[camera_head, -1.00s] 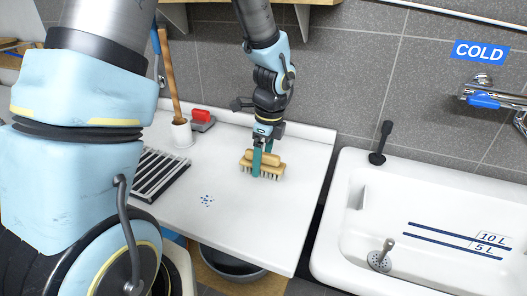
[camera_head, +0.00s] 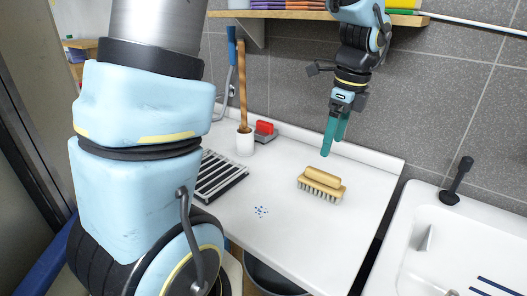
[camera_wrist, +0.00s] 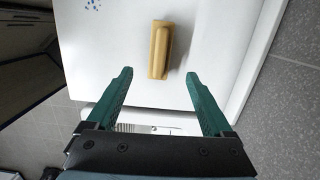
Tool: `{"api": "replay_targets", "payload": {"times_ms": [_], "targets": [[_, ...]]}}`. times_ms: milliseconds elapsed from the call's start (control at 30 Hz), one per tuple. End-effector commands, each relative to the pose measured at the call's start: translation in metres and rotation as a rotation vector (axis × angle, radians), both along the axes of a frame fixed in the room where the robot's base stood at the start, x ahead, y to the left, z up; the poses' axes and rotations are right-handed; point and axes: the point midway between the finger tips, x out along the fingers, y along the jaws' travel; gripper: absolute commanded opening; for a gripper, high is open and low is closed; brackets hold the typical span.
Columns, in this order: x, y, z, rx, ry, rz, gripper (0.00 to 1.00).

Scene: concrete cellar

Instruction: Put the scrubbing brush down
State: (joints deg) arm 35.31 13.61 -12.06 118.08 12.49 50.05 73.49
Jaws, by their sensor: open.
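The scrubbing brush (camera_head: 322,185) has a tan wooden body and pale bristles. It rests bristles down on the white countertop (camera_head: 300,235), with clear space around it. In the wrist view the brush (camera_wrist: 160,48) lies beyond and between my fingertips, seen from above. My gripper (camera_head: 331,147) has green fingers and hangs above the counter, higher than the brush and apart from it. The wrist view shows my gripper (camera_wrist: 158,75) open with nothing between its fingers.
Small blue specks (camera_head: 261,211) mark the counter. A white sink (camera_head: 440,245) is right; a shelf (camera_head: 290,14) is above.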

Motion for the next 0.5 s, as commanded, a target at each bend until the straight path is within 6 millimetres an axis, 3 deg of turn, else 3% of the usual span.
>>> {"api": "replay_targets", "payload": {"times_ms": [167, 400, 500], "targets": [[0.013, 0.051, -0.011, -0.047, -0.018, 0.361, 0.85], [0.012, 0.177, -0.038, -0.184, -0.073, 1.381, 0.85], [0.002, 0.215, -0.046, -0.233, -0.093, 1.732, 0.85]]}}
